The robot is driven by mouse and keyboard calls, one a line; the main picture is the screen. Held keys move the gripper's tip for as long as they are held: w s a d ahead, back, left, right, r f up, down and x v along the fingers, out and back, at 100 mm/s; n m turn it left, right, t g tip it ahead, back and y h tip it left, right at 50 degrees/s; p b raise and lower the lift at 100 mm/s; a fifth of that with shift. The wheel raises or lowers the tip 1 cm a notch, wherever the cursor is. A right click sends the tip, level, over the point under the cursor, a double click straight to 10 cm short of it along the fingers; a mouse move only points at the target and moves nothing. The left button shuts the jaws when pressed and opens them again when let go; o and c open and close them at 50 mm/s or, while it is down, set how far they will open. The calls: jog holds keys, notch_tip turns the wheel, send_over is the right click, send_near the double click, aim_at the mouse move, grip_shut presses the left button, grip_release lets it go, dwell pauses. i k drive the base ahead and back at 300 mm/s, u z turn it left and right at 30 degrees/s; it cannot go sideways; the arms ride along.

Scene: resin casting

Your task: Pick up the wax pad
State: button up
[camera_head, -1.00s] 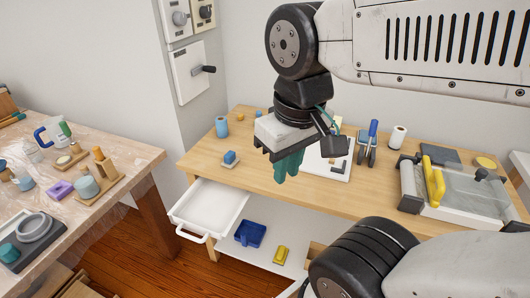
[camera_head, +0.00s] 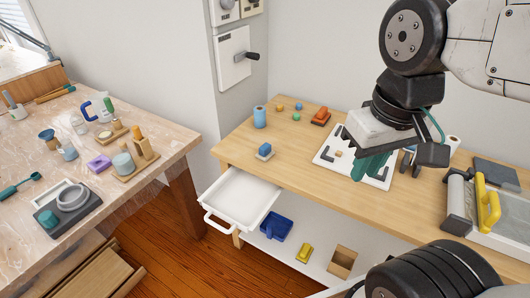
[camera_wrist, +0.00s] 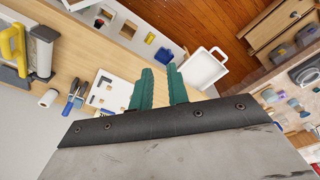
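My gripper (camera_head: 368,168) has teal fingers and hangs above the wooden bench, in front of a white board. In the wrist view its two fingers (camera_wrist: 160,70) stand apart with nothing between them. I cannot tell for sure which thing is the wax pad. My gripper is apart from both.
The white board (camera_head: 330,158) carries black angle pieces. A white drawer (camera_head: 243,197) stands open below the bench. Blue (camera_head: 276,226) and yellow (camera_head: 304,252) items lie on the shelf. A glass-topped device with a yellow handle (camera_head: 488,205) is right. A cluttered table (camera_head: 178,140) stands left.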

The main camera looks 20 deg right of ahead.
aim_at(265, 151)
jog(key=u, duration=1.55)
jog(key=i, duration=0.75)
jog(key=z, duration=2.55)
